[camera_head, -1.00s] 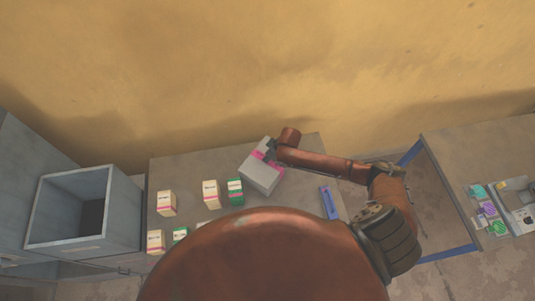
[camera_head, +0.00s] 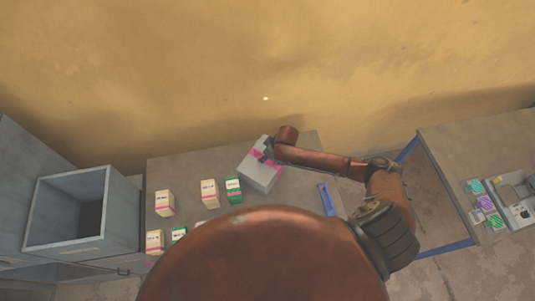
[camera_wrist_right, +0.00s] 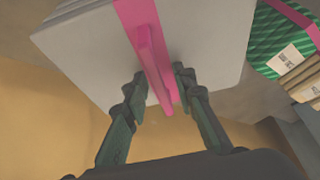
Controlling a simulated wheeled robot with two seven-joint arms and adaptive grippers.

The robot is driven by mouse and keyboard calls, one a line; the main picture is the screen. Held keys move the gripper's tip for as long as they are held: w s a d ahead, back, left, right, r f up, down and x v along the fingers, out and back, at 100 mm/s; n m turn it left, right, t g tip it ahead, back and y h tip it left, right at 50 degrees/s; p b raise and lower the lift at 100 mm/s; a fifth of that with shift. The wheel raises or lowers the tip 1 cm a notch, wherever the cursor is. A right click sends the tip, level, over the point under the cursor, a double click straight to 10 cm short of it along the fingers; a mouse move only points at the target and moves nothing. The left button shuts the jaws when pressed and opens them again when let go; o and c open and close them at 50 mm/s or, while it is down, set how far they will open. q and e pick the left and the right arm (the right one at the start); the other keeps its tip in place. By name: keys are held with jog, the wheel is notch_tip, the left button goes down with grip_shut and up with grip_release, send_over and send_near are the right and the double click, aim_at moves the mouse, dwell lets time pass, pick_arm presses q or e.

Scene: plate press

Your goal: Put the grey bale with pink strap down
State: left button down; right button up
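The grey bale with pink strap (camera_head: 259,178) is at the back right part of the grey table, seemingly resting on it. In the right wrist view the bale (camera_wrist_right: 215,35) fills the top, with its pink strap (camera_wrist_right: 135,15) and a raised pink handle (camera_wrist_right: 157,70). My right gripper (camera_wrist_right: 160,85) has one finger on each side of this handle, and narrow gaps show between fingers and handle. In the head view my right gripper (camera_head: 267,152) is at the bale's strap. My left gripper is not in view.
Several small cream and green boxes (camera_head: 209,193) stand left of the bale; the green one (camera_head: 233,190) is close to it. A blue object (camera_head: 326,199) lies to the right. An open grey bin (camera_head: 60,240) stands at far left. More items lie on the right table (camera_head: 440,150).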

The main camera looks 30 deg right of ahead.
jog(key=b+v, duration=0.1)
jog(key=v, duration=1)
jog(key=shift+r, duration=0.1)
jog(key=shift+s+d+r, duration=0.1)
jog(key=shift+s+r, duration=0.05)
jog(key=shift+r, duration=0.15)
jog(key=shift+f, duration=0.1)
